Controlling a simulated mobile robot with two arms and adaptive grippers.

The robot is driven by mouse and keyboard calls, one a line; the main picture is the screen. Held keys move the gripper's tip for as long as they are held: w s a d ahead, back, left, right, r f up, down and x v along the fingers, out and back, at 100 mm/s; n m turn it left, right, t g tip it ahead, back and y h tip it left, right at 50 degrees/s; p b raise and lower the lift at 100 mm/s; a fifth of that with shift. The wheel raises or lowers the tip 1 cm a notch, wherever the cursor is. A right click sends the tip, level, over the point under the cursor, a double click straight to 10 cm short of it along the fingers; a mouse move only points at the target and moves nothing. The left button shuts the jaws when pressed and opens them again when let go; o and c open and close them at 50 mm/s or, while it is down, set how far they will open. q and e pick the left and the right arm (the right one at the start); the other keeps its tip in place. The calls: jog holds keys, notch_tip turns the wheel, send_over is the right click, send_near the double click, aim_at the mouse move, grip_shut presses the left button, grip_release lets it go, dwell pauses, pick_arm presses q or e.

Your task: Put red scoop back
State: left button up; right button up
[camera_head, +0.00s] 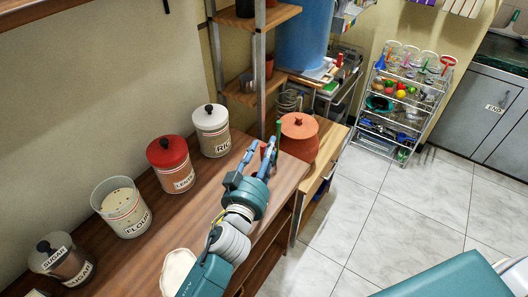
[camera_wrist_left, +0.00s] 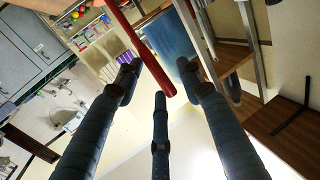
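My left gripper (camera_head: 265,152) is above the right end of the wooden counter, just in front of a terracotta pot. A slim red handle (camera_wrist_left: 140,45), which I take for the red scoop, runs between its fingers in the left wrist view. The scoop's bowl cannot be made out. My right gripper is out of view.
A terracotta pot (camera_head: 300,134) stands beside my left gripper. White (camera_head: 211,130), red (camera_head: 170,163), open flour (camera_head: 122,205) and sugar (camera_head: 62,260) canisters line the wall. A wire rack (camera_head: 400,115) with jugs and coloured handles stands at the back right. The tiled floor is clear.

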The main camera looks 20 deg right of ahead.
pick_arm(q)
jog(key=shift+r, duration=0.2)
jog(key=b+v, duration=0.1)
jog(key=v, duration=1.1)
jog(key=shift+f, duration=0.1)
